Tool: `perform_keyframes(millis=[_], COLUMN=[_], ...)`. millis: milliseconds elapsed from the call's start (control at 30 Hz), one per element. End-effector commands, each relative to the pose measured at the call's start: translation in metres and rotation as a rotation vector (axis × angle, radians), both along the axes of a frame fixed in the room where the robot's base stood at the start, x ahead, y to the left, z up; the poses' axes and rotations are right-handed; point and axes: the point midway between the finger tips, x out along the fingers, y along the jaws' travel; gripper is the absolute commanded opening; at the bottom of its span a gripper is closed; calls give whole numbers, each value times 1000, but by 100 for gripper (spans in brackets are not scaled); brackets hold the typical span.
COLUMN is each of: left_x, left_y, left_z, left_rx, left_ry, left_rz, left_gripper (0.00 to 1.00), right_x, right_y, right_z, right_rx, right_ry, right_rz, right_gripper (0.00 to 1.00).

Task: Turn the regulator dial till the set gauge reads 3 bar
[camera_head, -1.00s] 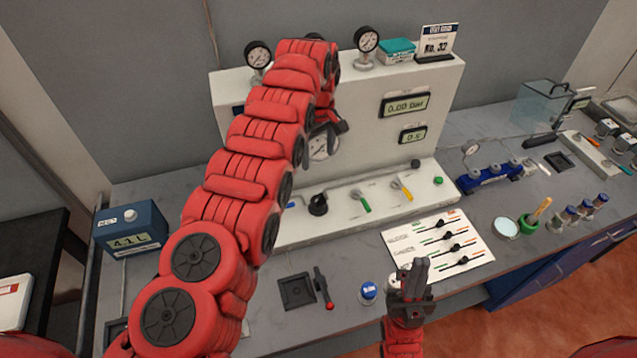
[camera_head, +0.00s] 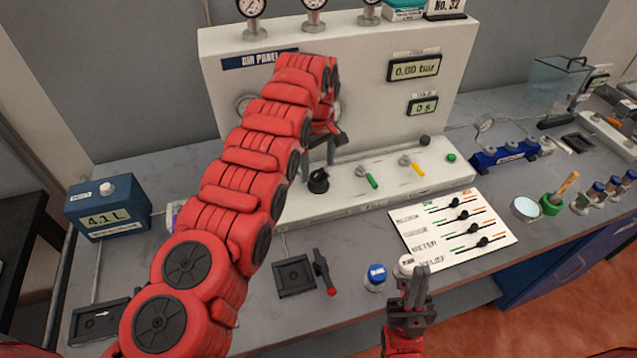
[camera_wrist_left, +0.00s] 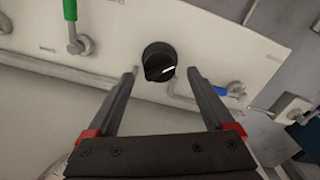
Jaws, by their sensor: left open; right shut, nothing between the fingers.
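The black regulator dial (camera_head: 318,181) sits on the ledge of the white air panel (camera_head: 365,110). In the left wrist view the dial (camera_wrist_left: 159,62) has a white pointer mark and lies just beyond and between the fingertips. My left gripper (camera_head: 325,150) is open above the dial, its fingers (camera_wrist_left: 163,72) on either side, with no clear contact. My right gripper (camera_head: 416,285) is shut and empty near the table's front edge. The panel display (camera_head: 415,69) reads 0.00 bar. Round gauges (camera_head: 315,5) stand on top; a gauge (camera_head: 245,104) on the panel face is mostly hidden by my left arm.
On the ledge, a green-handled valve (camera_head: 371,180) and a yellow-handled valve (camera_head: 416,168) stand right of the dial. A card with sliders (camera_head: 455,230) lies in front. A blue 4.1 L box (camera_head: 109,205) stands at left. A blue-capped jar (camera_head: 376,277) is near my right gripper.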

Motion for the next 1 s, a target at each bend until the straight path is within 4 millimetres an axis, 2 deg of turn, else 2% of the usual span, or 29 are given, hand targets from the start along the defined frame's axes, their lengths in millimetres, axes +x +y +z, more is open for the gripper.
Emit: perform_keyframes(millis=[67, 200, 467, 933, 1000], left_x=[-1, -1, 0, 0, 0], left_y=[-1, 0, 0, 0, 0], left_z=[-10, -25, -28, -28, -28], left_rx=[-1, 1, 0, 0, 0], left_ry=[2, 3, 0, 0, 0], left_rz=[-2, 0, 0, 0, 0], left_gripper=[86, 86, 86, 2, 1], right_x=[0, 0, 0, 0, 0], right_y=[0, 0, 0, 0, 0], right_z=[10, 13, 12, 12, 12], right_rx=[0, 0, 0, 0, 0], right_ry=[0, 0, 0, 0, 0], right_rz=[0, 0, 0, 0, 0], right_gripper=[0, 0, 0, 0, 0])
